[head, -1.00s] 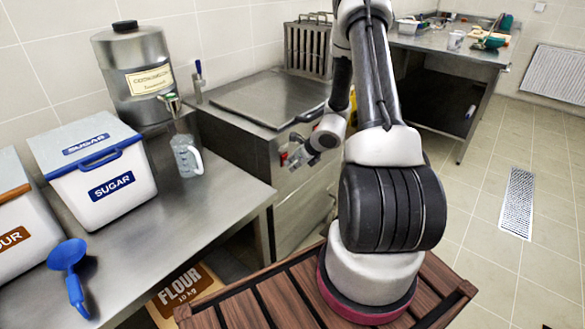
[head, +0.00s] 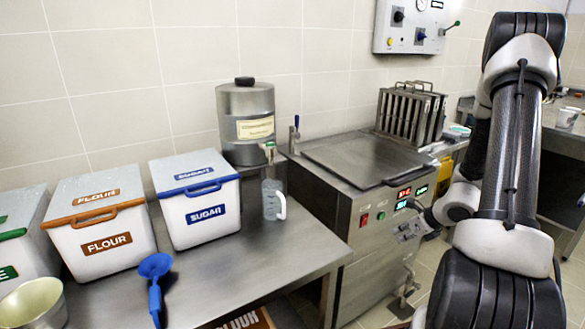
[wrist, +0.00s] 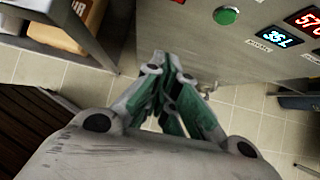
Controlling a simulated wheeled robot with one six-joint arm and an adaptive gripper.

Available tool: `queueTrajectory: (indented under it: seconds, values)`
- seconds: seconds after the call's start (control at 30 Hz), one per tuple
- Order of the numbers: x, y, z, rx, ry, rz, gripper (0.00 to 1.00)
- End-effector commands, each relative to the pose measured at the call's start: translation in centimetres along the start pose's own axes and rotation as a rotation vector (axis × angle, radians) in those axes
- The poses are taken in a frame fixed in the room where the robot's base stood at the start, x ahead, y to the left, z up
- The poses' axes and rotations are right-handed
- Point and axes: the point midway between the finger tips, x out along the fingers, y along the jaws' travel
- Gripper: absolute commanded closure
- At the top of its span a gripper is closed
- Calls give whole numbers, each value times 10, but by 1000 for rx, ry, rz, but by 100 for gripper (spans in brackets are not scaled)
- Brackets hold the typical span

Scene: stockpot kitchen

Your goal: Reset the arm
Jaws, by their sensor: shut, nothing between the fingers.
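My arm stands at the right of the head view, bent, with its wrist low in front of the steel cooker (head: 345,215). My gripper (wrist: 165,75) points away from the wrist camera, its green-padded fingers together with nothing between them. In the head view the gripper (head: 408,232) is small, near the cooker's front panel, and its finger state is hard to see there. In the wrist view the cooker front (wrist: 190,40) fills the upper part beyond the fingers; I cannot tell the exact gap.
A steel counter (head: 225,265) at left bears flour (head: 100,225) and sugar (head: 200,205) bins, a blue scoop (head: 155,275), a clear jug (head: 271,200) and a steel dispenser (head: 246,120). A control box (head: 410,25) hangs on the wall. Tiled floor (wrist: 245,120) shows below the gripper.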

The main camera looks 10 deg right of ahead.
Motion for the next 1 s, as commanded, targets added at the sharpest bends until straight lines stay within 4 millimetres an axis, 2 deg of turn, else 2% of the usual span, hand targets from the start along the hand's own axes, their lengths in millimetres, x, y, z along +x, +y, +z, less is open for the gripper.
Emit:
queueTrajectory:
  seconds: [0.1,0.2,0.27,0.4,0.63,0.8,1.0]
  values:
    - [-2,11,0,-114,-16,48,100]
    - [-11,37,-14,-270,-19,151,100]
    - [-24,53,-20,-389,-27,217,100]
    - [-71,87,-18,-735,-54,361,100]
    - [-159,130,-8,-1343,-56,571,100]
    - [-229,147,-1,-1827,10,697,100]
    - [-299,155,13,-2303,162,731,100]
